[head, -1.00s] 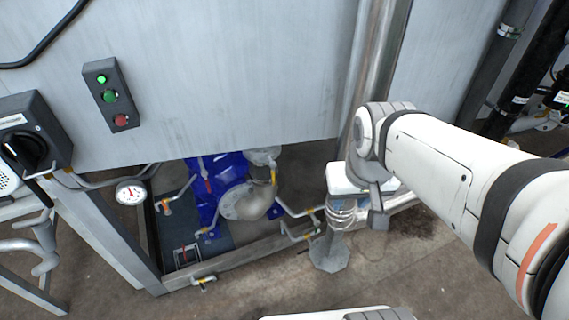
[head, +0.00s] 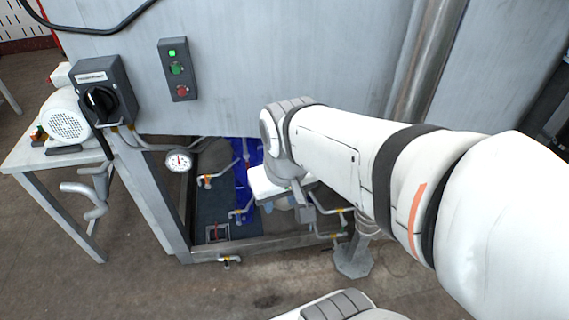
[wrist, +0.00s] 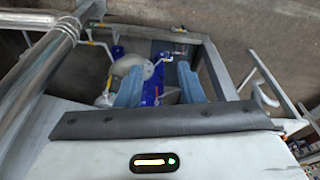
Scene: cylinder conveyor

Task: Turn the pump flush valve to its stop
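The blue pump (head: 244,190) sits low inside the frame under the grey panel, largely hidden behind my arm. I cannot tell which is the flush valve. The wrist view shows the pump (wrist: 150,92) and a yellow-handled valve (wrist: 179,30) beyond the fingertips. My gripper (wrist: 159,88) has its two blue fingers apart, nothing visibly held, pointing at the pump area.
A pressure gauge (head: 179,161), a black rotary switch box (head: 103,92) and a button box (head: 177,70) are at the left. A steel pipe (head: 425,60) runs down at the right. The frame's front rail (head: 270,243) borders the opening. Floor in front is clear.

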